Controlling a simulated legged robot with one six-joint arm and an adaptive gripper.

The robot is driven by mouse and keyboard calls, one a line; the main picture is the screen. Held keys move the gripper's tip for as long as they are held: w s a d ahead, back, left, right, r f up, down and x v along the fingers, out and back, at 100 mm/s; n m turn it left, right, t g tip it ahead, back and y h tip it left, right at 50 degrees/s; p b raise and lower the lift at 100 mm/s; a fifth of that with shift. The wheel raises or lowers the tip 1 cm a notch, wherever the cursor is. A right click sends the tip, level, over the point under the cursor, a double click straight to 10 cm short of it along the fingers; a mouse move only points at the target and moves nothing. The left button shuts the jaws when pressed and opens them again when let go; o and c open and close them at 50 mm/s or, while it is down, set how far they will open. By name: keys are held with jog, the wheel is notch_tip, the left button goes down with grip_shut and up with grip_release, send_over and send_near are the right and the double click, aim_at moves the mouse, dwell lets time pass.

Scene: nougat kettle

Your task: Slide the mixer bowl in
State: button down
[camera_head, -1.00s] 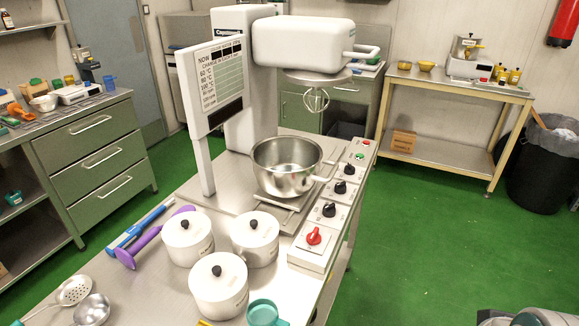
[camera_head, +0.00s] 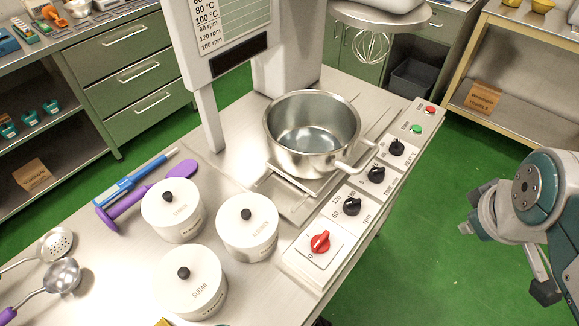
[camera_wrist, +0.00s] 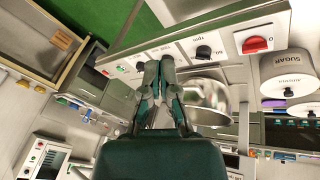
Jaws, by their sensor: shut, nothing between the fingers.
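The steel mixer bowl (camera_head: 290,155) stands upright on a metal plate with rails (camera_head: 285,203) on the worktop. Its handle (camera_head: 346,170) points toward the control panel at the right. The mixer's whisk (camera_head: 372,46) hangs above and behind the bowl, to its right, outside it. In the wrist view, the bowl (camera_wrist: 212,98) shows right of my gripper (camera_wrist: 159,66), partly covered by it. My gripper is shut and empty, its fingers together in front of the control panel and apart from the bowl. My arm is at the right edge of the head view.
A control panel (camera_head: 318,262) with knobs and buttons runs along the worktop's right edge. White lidded pots (camera_head: 247,232) stand in front of the bowl. Blue and purple utensils (camera_head: 140,198) lie left, ladles (camera_head: 62,276) lower left. Green floor is open at right.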

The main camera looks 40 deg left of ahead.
jog(key=w+a+n+g, duration=0.1)
jog(key=w+a+n, duration=0.2)
jog(key=a+n, duration=0.45)
jog(key=s+a+f+n, duration=0.3)
jog(key=a+n, duration=0.7)
jog(key=a, duration=0.3)
jog(key=s+a+f+n, duration=0.2)
jog(key=s+a+n, duration=0.1)
jog(key=a+n, duration=0.85)
jog(key=w+a+f+m, duration=0.2)
jog(key=w+f, duration=0.4)
jog(key=f, duration=0.2)
jog(key=shift+a+f+g, duration=0.3)
jog(key=shift+f+g, duration=0.05)
jog(key=shift+g, duration=0.05)
jog(key=shift+w, duration=0.15)
